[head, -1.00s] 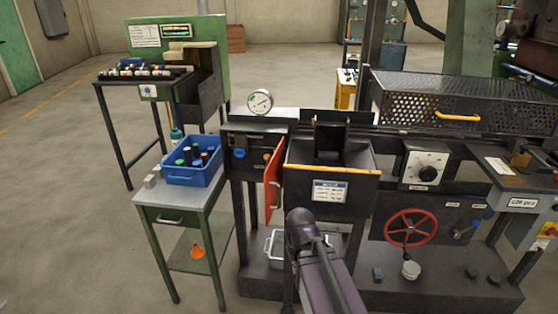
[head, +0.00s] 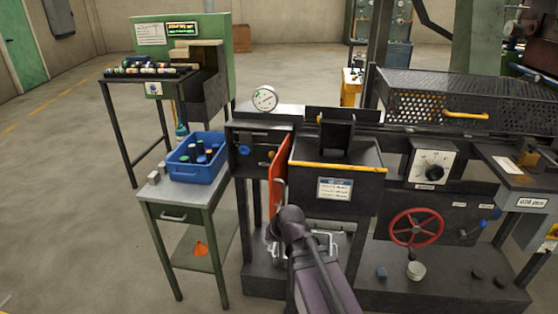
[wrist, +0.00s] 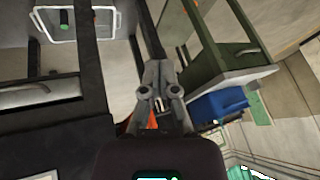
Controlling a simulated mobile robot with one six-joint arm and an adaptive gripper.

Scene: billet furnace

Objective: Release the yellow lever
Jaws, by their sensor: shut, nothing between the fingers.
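I cannot tell for sure which part is the yellow lever. In the head view a small yellow-orange knob (head: 271,154) sits on the dark panel beside an open orange door (head: 279,178). A yellow bar (head: 337,167) runs along the front edge of the dark hopper (head: 335,187), and a yellow handle (head: 466,115) is on the perforated cover. My gripper (wrist: 161,72) shows in the wrist view with its fingers together and empty, and nothing yellow is at its tips. In the head view my arm hides it, in front of the hopper and door.
A blue bin (head: 195,170) with several small items stands on the green side table (head: 176,198) at left. A red handwheel (head: 416,228) is on the machine's lower front. The floor at left is open.

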